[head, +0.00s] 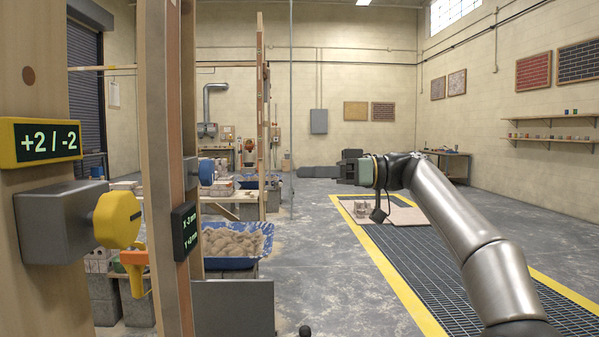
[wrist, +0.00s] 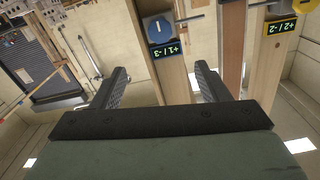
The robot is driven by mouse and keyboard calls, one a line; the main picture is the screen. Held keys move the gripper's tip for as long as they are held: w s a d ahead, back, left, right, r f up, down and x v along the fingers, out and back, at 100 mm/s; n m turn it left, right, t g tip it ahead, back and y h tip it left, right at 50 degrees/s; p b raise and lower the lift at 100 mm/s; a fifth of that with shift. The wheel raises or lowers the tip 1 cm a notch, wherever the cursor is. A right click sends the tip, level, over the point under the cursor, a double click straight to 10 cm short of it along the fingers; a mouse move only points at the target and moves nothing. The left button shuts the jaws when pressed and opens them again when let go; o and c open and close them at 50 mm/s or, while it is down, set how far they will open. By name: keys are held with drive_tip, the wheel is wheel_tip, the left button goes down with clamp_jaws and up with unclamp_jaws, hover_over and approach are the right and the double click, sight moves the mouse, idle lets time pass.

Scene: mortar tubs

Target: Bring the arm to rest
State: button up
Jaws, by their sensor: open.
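My arm reaches in from the lower right in the head view, its silver links rising to a bend.
Wooden posts (head: 165,130) stand close at left, with a yellow "+2 / -2" display (head: 42,143), a grey box (head: 55,222) and a yellow knob (head: 117,219). A blue tub (head: 235,263) of sandy mortar sits behind. The concrete floor (head: 330,285) between tub and grating (head: 425,270) is clear.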

drive_tip(key=shift+a, duration=0.1)
drive_tip(key=s+a+f+m+t+h+p, duration=0.2)
drive_tip(key=s+a+f+m+h+p, duration=0.5)
drive_tip(key=f+p, duration=0.3)
drive_tip(key=s+d+f+m+h+p, duration=0.5)
drive_tip(key=s+d+f+p, duration=0.1)
drive_tip(key=s+d, duration=0.5)
drive_tip(key=s+d+f+m+h+p, duration=0.5)
drive_tip(key=s+d+f+p, duration=0.2)
drive_tip(key=s+d, duration=0.4)
drive_tip(key=s, duration=0.3)
drive_tip(key=shift+s+f+h, duration=0.15)
drive_tip(key=shift+s+h, duration=0.25)
